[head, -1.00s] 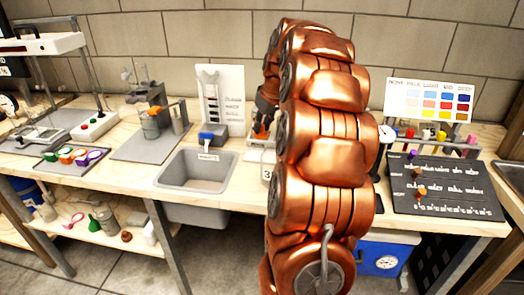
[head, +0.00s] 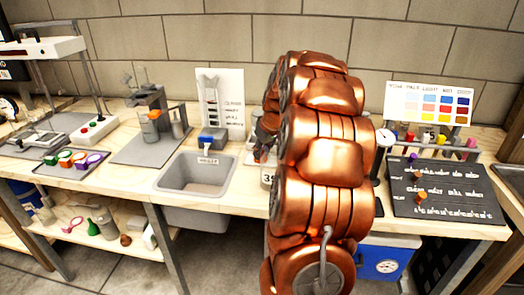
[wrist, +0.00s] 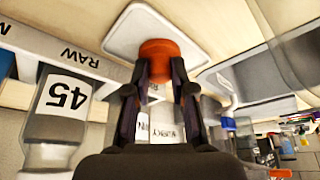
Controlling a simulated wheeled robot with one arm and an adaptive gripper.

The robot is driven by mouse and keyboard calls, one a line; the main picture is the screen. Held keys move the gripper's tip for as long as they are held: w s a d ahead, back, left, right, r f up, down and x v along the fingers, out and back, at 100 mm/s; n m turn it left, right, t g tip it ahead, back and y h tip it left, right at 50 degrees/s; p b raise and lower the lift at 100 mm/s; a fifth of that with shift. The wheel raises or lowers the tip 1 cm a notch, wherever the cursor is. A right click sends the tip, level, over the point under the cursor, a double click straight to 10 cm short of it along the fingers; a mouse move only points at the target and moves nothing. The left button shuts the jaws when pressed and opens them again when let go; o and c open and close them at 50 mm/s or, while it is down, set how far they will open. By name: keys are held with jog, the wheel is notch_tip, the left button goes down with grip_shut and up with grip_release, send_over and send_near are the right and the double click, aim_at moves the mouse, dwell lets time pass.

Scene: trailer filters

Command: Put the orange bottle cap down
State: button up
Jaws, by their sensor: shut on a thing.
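The orange bottle cap (wrist: 158,48) is between the fingertips of my gripper (wrist: 158,70) in the wrist view. The fingers are shut on its sides. Beyond the cap is a white square plate with a raised rim (wrist: 117,36); I cannot tell whether the cap touches it. In the head view, my gripper (head: 260,152) is low over the bench, right of the sink, and my arm hides much of that area. The cap is too small there to make out clearly.
A bottle labelled 45 (wrist: 62,105) stands close to my gripper, near a strip marked RAW (wrist: 75,55). The head view shows a grey sink (head: 197,174), a numbered white container (head: 267,177) and a dark board with pegs (head: 445,190).

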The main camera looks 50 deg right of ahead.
jog(key=o, duration=0.7)
jog(key=shift+f, duration=0.1)
jog(key=shift+o, duration=0.2)
jog(key=v, duration=1.2)
jog(key=shift+r, duration=0.2)
jog(key=shift+a, duration=0.1)
